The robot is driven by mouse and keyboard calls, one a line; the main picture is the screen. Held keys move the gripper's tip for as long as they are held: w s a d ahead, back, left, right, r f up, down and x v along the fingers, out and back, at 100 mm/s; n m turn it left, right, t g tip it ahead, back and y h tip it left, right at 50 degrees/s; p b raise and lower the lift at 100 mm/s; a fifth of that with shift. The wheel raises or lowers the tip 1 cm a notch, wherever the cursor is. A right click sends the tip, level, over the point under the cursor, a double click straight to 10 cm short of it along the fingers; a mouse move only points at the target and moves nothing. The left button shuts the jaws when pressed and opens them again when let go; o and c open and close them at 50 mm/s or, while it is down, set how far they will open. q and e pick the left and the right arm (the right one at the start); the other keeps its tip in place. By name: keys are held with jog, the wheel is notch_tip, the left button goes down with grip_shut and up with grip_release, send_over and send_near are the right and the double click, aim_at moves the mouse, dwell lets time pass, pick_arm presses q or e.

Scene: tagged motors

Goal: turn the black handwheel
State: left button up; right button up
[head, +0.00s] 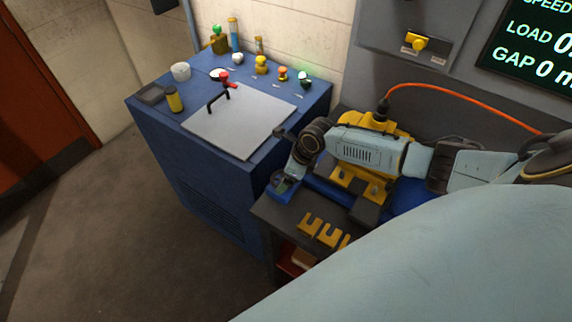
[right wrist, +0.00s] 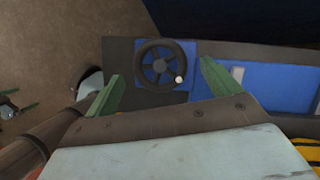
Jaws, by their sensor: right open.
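The black handwheel (right wrist: 160,65) has several spokes and a small pale knob (right wrist: 179,79) on its lower right rim. It sits on a blue mount (right wrist: 207,50) in the right wrist view. My right gripper (right wrist: 160,70) is open, its green fingers on either side of the wheel with gaps showing; I cannot tell its height above it. In the head view my right gripper (head: 285,186) points down over the blue mount's end and hides the wheel. A small dark shape with green finger-like parts at the right wrist view's left edge may be my left gripper (right wrist: 18,106); its opening is unclear.
A blue cabinet (head: 215,205) with a grey plate (head: 240,122) and several small items stands left of the wheel's bench. A yellow motor (head: 364,124) with an orange cable (head: 450,92) is behind my right arm. A yellow slotted rack (head: 323,231) lies in front.

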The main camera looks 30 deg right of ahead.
jog(key=shift+w+a+f, duration=0.15)
jog(key=shift+w+f, duration=0.05)
jog(key=shift+f, duration=0.4)
jog(key=c, duration=1)
jog(key=shift+o, duration=0.2)
